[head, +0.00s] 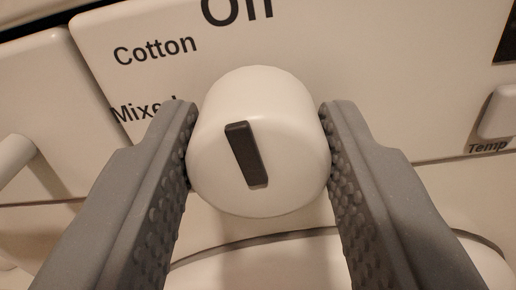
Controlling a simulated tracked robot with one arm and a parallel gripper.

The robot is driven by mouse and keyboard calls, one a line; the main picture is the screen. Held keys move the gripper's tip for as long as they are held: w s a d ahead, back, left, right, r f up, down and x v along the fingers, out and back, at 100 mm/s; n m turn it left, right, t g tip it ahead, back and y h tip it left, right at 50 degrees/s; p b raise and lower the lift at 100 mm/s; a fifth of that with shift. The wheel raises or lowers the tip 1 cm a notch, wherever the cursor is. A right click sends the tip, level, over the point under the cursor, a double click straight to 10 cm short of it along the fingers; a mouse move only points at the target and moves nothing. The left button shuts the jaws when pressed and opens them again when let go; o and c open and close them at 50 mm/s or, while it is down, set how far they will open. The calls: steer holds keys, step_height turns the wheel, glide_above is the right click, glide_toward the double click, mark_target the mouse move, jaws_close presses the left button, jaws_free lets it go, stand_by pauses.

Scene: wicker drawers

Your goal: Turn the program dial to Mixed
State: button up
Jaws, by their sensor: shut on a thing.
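The white round program dial (285,110) sits in the middle of the head view on the machine's pale panel. A dark bar marker (246,154) on its face tilts slightly, with its upper end leaning left of its lower end. My gripper (258,145) has one grey textured finger on each side of the dial and is shut on it. The "Mixed" label (143,110) is at the left, partly hidden by the left finger. The "Cotton" label (155,50) is above it. The "Off" label (237,10) is at the top, cut by the picture edge.
A pale button (499,112) with a "Temp" label (487,147) is at the right edge. A dark panel (508,36) shows at the upper right. A white rounded part (15,152) sticks out at the left edge. A curved rim (300,236) runs below the dial.

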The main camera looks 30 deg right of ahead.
steer(key=n+p, duration=0.2)
steer(key=p, duration=0.3)
steer(key=shift+d+r, duration=0.1)
steer(key=shift+r, duration=0.1)
steer(key=n+p, duration=0.4)
steer(key=p, duration=0.3)
steer(key=shift+s+f, duration=0.1)
steer(key=shift+n+p, duration=0.8)
steer(key=shift+p, duration=0.3)
steer(key=n+p, duration=0.3)
steer(key=shift+f+n+p, duration=0.1)
steer(key=shift+n+p, duration=0.2)
steer(key=shift+a+f+n+p, duration=0.1)
steer(key=shift+a+n+p, duration=0.1)
steer(key=shift+n+p, duration=1.1)
steer(key=shift+n, duration=0.5)
steer(key=shift+a, duration=0.1)
steer(key=o, duration=1)
steer(key=shift+w, duration=0.2)
